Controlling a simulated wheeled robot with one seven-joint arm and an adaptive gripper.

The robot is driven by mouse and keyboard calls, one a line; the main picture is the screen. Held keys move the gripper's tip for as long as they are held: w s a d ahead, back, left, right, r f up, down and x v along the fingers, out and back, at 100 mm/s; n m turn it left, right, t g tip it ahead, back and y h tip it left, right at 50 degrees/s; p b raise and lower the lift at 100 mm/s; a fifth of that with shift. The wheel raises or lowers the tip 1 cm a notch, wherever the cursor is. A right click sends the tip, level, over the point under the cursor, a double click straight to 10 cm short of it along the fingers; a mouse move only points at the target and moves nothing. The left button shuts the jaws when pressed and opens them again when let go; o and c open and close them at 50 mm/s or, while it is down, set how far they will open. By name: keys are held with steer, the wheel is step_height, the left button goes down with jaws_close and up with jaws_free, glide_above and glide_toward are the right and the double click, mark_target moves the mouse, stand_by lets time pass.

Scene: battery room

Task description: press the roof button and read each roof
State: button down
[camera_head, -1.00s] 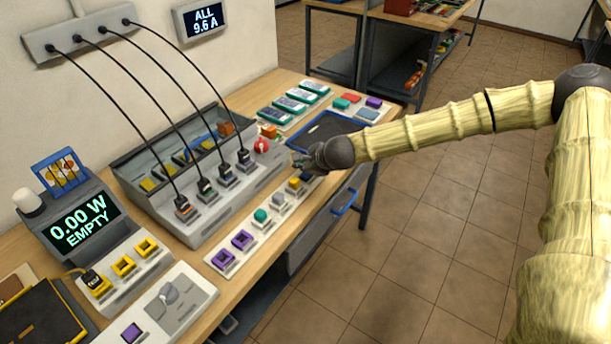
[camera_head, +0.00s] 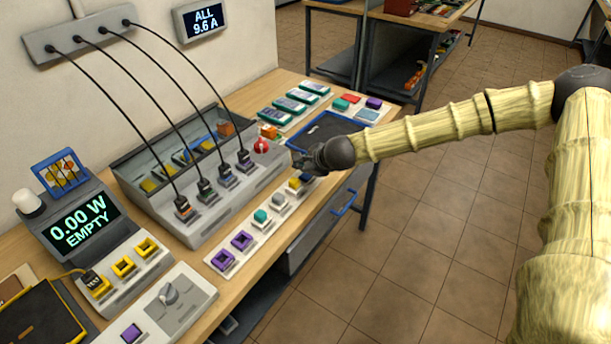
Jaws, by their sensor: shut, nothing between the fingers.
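A red round button or knob (camera_head: 261,145) with a white mark sits at the right end of the grey charging dock (camera_head: 228,187). No part is labelled as a roof or roof button that I can read. My gripper (camera_head: 300,160) is shut and empty, just right of the red knob and apart from it, above the strip of coloured parts (camera_head: 245,258). The wall display (camera_head: 205,18) reads "ALL 9.6 A". The meter display (camera_head: 82,225) reads "0.00 W EMPTY". Several black plugs on cables stand in the dock, one of them the orange-tipped plug (camera_head: 183,208).
The wooden bench (camera_head: 190,262) is crowded along its length. A dark tray with a blue rim (camera_head: 348,143) lies behind my gripper. A grey dial panel (camera_head: 176,305) is at the front. The tiled floor at right is clear.

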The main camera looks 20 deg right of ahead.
mark_target(303, 177)
steer(key=shift+f, duration=0.1)
steer(key=shift+f+b, duration=0.3)
steer(key=shift+f+b, duration=0.35)
stand_by(0.8)
stand_by(0.4)
steer(key=shift+r+p, duration=0.6)
steer(key=shift+r, duration=0.2)
steer(key=shift+r+p, duration=1.8)
steer(key=shift+r, duration=0.7)
